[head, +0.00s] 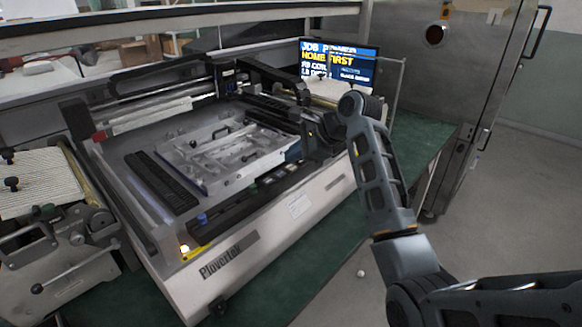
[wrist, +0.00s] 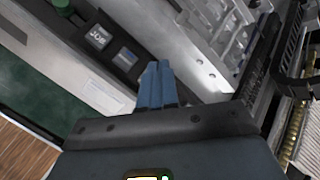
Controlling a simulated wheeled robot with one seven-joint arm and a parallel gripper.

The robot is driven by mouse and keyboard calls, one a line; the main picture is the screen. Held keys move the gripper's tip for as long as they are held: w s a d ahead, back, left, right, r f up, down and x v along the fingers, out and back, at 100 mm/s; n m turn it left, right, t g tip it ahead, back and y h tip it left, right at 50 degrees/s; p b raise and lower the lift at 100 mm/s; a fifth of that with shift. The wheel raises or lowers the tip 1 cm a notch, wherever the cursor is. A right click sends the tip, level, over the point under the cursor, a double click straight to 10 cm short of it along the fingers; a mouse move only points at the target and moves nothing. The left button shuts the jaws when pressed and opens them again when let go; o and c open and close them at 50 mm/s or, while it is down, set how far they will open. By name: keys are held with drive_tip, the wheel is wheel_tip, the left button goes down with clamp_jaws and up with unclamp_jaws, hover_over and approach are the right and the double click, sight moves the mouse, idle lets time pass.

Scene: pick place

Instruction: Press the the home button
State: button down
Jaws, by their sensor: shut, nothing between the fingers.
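The front control strip (head: 235,203) of the machine carries a row of buttons. The lettering is too small to read surely, so I cannot tell which is the home button. My gripper (wrist: 157,72) is shut and empty, its blue fingertips to the right of the blue-grey button and apart from it in the picture.
A round green button (wrist: 62,5) is further along the strip. A metal cabinet (head: 440,110) stands at right.

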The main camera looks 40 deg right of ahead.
sight(294, 168)
drive_tip(key=shift+f+p, duration=0.1)
drive_tip(key=shift+p, duration=0.2)
idle(0.4)
drive_tip(key=shift+f, duration=0.3)
drive_tip(key=shift+f, duration=0.4)
idle(0.8)
drive_tip(key=shift+r+p, duration=0.1)
drive_tip(key=shift+p, duration=0.3)
drive_tip(key=shift+r+p, duration=0.75)
drive_tip(key=shift+p, duration=0.35)
drive_tip(key=shift+r, duration=0.1)
drive_tip(key=shift+r+p, duration=0.9)
drive_tip(key=shift+r, duration=1.5)
